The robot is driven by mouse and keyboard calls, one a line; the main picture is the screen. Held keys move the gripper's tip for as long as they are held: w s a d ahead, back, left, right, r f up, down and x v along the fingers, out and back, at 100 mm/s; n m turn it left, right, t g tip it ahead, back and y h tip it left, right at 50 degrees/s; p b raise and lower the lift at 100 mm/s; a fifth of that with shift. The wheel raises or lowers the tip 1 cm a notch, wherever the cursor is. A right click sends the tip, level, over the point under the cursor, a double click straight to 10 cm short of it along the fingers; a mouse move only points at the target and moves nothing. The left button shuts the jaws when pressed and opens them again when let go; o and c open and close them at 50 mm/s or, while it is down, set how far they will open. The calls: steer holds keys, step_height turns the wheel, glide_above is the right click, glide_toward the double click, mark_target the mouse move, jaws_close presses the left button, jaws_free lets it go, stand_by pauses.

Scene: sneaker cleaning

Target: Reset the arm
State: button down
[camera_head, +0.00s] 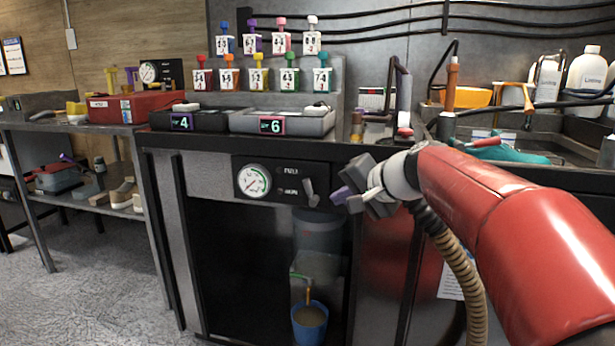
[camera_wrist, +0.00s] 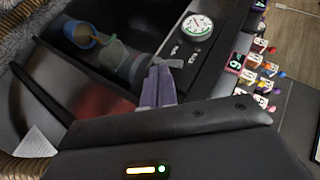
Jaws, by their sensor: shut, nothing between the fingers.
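My gripper (camera_head: 340,196) is in front of the dark workbench cabinet, to the right of the gauge panel, with its purple fingertips pointing left. In the wrist view the two purple fingers (camera_wrist: 158,86) lie close together, shut with nothing between them. The fingertips show near the panel's lever (camera_head: 310,192); I cannot tell whether they touch it. My red arm reaches in from the right side of the head view.
The panel has a round gauge (camera_head: 253,181). Below it a blue bucket (camera_head: 310,322) stands in the open cabinet. On the bench are scales marked 4 (camera_head: 213,122) and 6 (camera_head: 300,124), and a rack of colored bottles (camera_head: 258,78). The floor at left (camera_head: 90,290) is clear.

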steer(key=s+d+f+n+g+h, duration=0.1)
steer(key=s+f+n+h, duration=0.1)
steer(key=s+f, duration=0.4)
steer(key=s+d+f+n+g+h, duration=0.1)
steer(key=s+f, duration=0.5)
steer(key=s, duration=0.7)
steer(key=s+d+f+n+g+h, duration=0.2)
steer(key=s+f, duration=0.4)
steer(key=s, duration=0.4)
steer(key=shift+s+d+n+h, duration=0.35)
steer(key=shift+d+n+h, duration=0.25)
steer(key=shift+h, duration=0.4)
